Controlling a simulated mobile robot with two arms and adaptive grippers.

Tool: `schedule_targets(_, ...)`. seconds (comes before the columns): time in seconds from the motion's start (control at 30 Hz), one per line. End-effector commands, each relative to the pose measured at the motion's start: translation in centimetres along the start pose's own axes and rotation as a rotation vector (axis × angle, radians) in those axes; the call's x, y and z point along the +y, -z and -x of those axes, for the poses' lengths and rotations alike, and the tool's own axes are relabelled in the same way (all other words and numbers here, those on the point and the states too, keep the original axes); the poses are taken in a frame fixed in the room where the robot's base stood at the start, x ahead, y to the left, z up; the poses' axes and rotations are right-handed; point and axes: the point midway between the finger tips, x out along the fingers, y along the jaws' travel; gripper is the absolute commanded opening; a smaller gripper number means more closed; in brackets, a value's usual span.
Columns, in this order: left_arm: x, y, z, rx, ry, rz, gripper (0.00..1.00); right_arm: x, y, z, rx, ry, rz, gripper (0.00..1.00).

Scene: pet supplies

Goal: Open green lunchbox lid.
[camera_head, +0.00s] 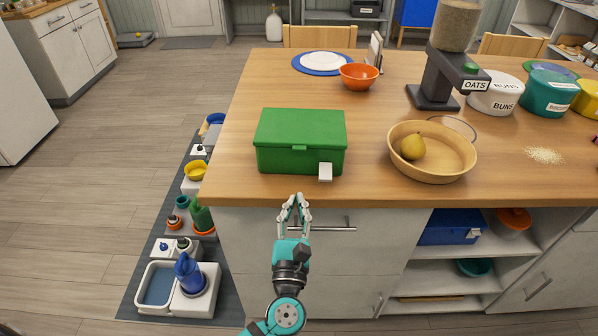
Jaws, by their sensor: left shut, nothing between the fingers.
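The green lunchbox (300,141) sits near the front left of the wooden counter. Its lid is down, with a small green tab at the front and a white block (325,172) at the front right. My left gripper (295,199) is in front of the counter's front edge, just below the lunchbox in the picture. Its fingertips are together and empty, and it looks apart from the lunchbox. My right gripper is not in view.
A wooden bowl (458,163) with a pear (412,147) stands right of the lunchbox. An orange bowl (359,77), a plate on a blue mat (298,63) and an oats dispenser (435,97) stand farther back.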

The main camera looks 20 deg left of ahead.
Motion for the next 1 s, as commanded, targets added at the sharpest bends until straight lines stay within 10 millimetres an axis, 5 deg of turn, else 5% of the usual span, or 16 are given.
schedule_targets(0.6,0.2,-0.2,-9.0,0.001,-0.008,0.018,0.0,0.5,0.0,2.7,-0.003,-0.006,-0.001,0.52)
schedule_targets(1.0,0.2,0.0,-9.9,0.003,-0.008,0.019,0.0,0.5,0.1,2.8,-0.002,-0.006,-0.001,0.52)
